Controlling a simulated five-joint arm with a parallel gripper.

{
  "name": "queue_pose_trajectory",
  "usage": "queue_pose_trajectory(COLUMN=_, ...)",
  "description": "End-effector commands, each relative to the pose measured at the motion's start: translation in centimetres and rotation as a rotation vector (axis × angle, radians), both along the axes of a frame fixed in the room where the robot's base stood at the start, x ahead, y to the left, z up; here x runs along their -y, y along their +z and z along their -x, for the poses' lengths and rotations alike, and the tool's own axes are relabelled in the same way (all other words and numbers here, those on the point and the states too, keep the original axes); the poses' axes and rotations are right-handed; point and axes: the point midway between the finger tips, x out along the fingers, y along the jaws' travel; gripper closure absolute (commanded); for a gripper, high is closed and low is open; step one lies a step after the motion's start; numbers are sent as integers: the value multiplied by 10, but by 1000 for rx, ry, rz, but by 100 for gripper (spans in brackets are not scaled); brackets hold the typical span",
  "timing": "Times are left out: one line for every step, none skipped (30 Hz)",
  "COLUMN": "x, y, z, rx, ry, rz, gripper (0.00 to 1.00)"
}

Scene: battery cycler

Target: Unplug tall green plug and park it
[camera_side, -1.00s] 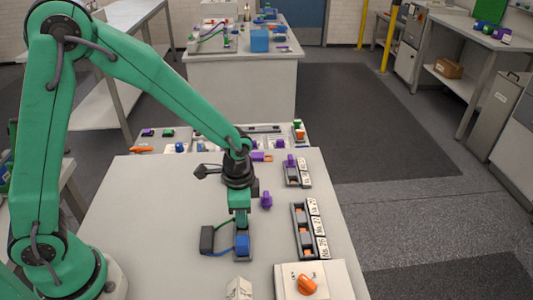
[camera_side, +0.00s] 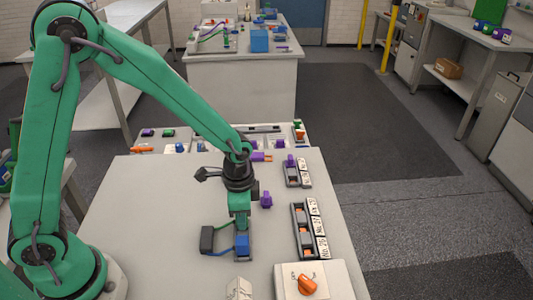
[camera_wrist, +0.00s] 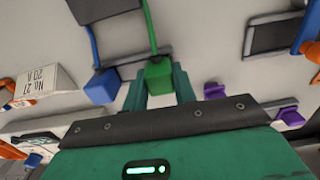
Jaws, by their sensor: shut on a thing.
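The green plug (camera_wrist: 158,76), with a green cable, stands between my gripper's two green fingers in the wrist view, and my gripper (camera_wrist: 161,88) is shut on it. In the side view my gripper (camera_side: 240,224) is low over the grey socket strip (camera_side: 244,257), just behind the blue plug (camera_side: 242,243); the green plug is hard to tell from the fingers there. The blue plug also shows in the wrist view (camera_wrist: 102,87), left of the gripper. How deep the green plug sits in the strip is hidden.
A dark box (camera_side: 207,239) with cables stands left of the strip. A purple plug (camera_side: 266,200) stands right of my gripper. A labelled rack (camera_side: 297,243) and a smaller rack (camera_side: 291,177) are farther right. An orange knob (camera_side: 307,284) is at the front. The table's left side is clear.

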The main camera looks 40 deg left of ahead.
Motion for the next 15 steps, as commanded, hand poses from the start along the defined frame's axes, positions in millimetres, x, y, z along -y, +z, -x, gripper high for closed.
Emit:
queue_pose_trajectory(x=0, y=-1, z=0, rx=0, ry=0, rz=0, gripper=96)
queue_pose_trajectory(x=0, y=-1, z=0, rx=0, ry=0, rz=0, gripper=96)
queue_pose_trajectory(x=0, y=-1, z=0, rx=0, ry=0, rz=0, gripper=96)
queue_pose_trajectory(x=0, y=-1, z=0, rx=0, ry=0, rz=0, gripper=69)
queue_pose_trajectory(x=0, y=-1, z=0, rx=0, ry=0, rz=0, gripper=63)
queue_pose_trajectory(x=0, y=-1, z=0, rx=0, ry=0, rz=0, gripper=56)
queue_pose_trajectory(x=0, y=-1, z=0, rx=0, ry=0, rz=0, gripper=50)
queue_pose_trajectory(x=0, y=-1, z=0, rx=0, ry=0, rz=0, gripper=48)
queue_pose_trajectory(x=0, y=-1, z=0, rx=0, ry=0, rz=0, gripper=48)
queue_pose_trajectory(x=0, y=-1, z=0, rx=0, ry=0, rz=0, gripper=48)
queue_pose_trajectory(x=0, y=-1, z=0, rx=0, ry=0, rz=0, gripper=48)
queue_pose_trajectory(x=0, y=-1, z=0, rx=0, ry=0, rz=0, gripper=48)
queue_pose_trajectory(x=0, y=-1, z=0, rx=0, ry=0, rz=0, gripper=48)
queue_pose_trajectory(x=0, y=-1, z=0, rx=0, ry=0, rz=0, gripper=48)
queue_pose_trajectory(x=0, y=-1, z=0, rx=0, ry=0, rz=0, gripper=48)
